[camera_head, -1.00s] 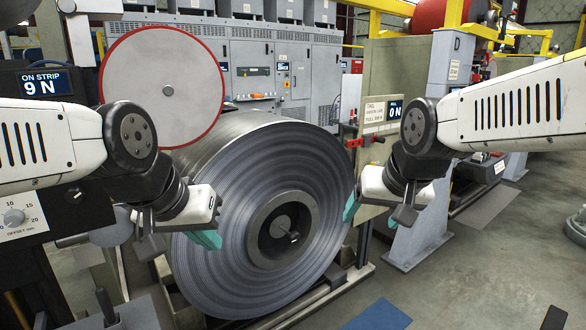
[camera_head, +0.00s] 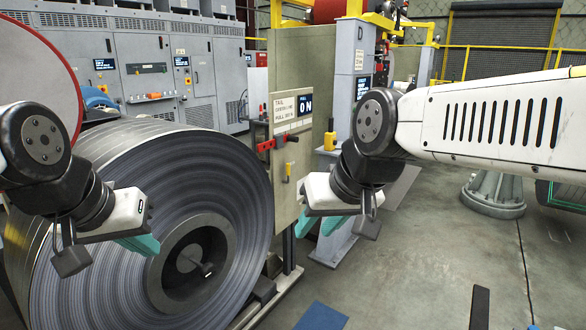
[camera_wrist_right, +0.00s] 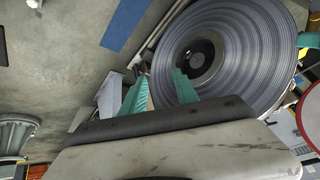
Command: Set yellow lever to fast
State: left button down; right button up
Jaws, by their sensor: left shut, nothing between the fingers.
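A yellow handle (camera_head: 330,138) with a dark stem stands upright on the grey column. A smaller yellow piece (camera_head: 288,171) sits on the beige panel below a red bar. I cannot read any speed marking at either. My right gripper (camera_head: 320,224) is open and empty, below and in front of both yellow parts, beside the steel coil. Its two teal fingers (camera_wrist_right: 160,90) are spread apart in the right wrist view, with the coil behind. My left gripper (camera_head: 141,244) is shut and empty in front of the coil's face.
The large steel coil (camera_head: 240,215) fills the lower left. The beige panel (camera_head: 304,75) with a "0 N" display stands right of it, before the grey column (camera_head: 355,55). Grey cabinets (camera_head: 140,65) line the back. The floor (camera_head: 430,270) at right is mostly clear.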

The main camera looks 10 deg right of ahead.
aim_at(288, 165)
jog(key=i+z, duration=0.2)
jog(key=i, duration=0.35)
jog(key=i+z, duration=0.2)
jog(key=i, duration=0.3)
jog(key=i+j+z, duration=0.15)
jog(key=i, duration=0.4)
jog(key=i+l+z, duration=0.35)
jog(key=k+j, duration=0.05)
jog(key=j, duration=0.05)
